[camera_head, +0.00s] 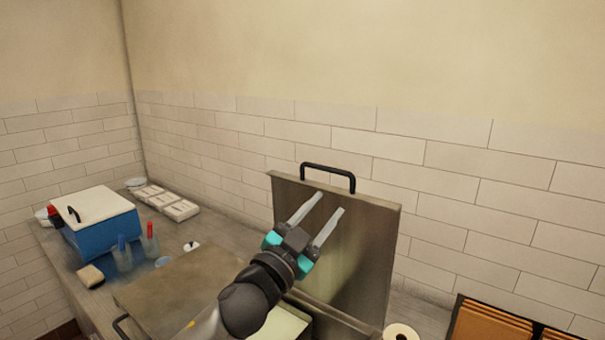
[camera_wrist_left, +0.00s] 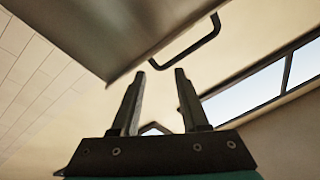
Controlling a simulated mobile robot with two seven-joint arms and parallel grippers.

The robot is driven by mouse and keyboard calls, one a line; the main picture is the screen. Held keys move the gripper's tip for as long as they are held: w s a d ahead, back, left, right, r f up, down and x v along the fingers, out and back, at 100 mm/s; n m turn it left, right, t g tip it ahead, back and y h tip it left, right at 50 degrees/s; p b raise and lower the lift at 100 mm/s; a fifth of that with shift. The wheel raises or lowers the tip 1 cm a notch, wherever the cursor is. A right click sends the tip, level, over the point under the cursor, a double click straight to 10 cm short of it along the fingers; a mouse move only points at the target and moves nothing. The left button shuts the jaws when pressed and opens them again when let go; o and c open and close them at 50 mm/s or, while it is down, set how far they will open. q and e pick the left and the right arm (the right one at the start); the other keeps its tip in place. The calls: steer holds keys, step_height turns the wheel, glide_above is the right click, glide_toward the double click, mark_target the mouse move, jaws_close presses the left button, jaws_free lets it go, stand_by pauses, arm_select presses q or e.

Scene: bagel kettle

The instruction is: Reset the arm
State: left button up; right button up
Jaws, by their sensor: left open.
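My left gripper (camera_head: 325,217) is open and empty, with its two long fingers apart. It reaches in front of a raised metal lid (camera_head: 362,245) that stands upright near the tiled wall. The lid has a black handle (camera_head: 328,171) on its top edge. In the left wrist view my left gripper (camera_wrist_left: 164,72) points up past the lid (camera_wrist_left: 95,25), and the lid's handle (camera_wrist_left: 190,47) shows beyond the fingertips. I cannot tell whether the fingers touch the lid. My right gripper is not in view.
A flat closed metal lid (camera_head: 180,283) with a handle lies to the left. A blue box with a white lid (camera_head: 103,222), squeeze bottles (camera_head: 150,240) and white containers (camera_head: 165,201) stand on the left counter. A brown slatted tray (camera_head: 490,325) and a white roll (camera_head: 400,333) are at lower right.

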arm_select(q)
steer(key=s+a+f+n+g+y, duration=0.2)
steer(key=s+a+f+n+y, duration=0.35)
steer(key=f, duration=0.45)
steer(key=s+a+f+n+g+y, duration=0.3)
steer(key=s+a+f+n+y, duration=0.15)
steer(key=a+f, duration=0.4)
steer(key=s+a+f+g+y, duration=0.1)
steer(key=s+a+f+g, duration=0.2)
steer(key=s, duration=0.5)
steer(key=s+a+f+g, duration=0.1)
steer(key=s+f+g, duration=0.2)
steer(key=s+f, duration=0.4)
steer(key=s+a+f+g+y, duration=0.1)
steer(key=s+a+f+g, duration=0.15)
steer(key=s, duration=0.65)
step_height(320, 180, down, 31)
steer(key=s+g+b, duration=0.2)
steer(key=b, duration=0.8)
steer(key=s+a+f+b, duration=0.1)
steer(key=s+f+b, duration=0.3)
steer(key=s+f, duration=0.3)
steer(key=s+f+b, duration=0.4)
steer(key=s+f, duration=0.4)
steer(key=f, duration=0.8)
steer(key=shift+s+a+f+g+b, duration=0.2)
steer(key=shift+a+g+b, duration=0.1)
steer(key=shift+a+g, duration=0.15)
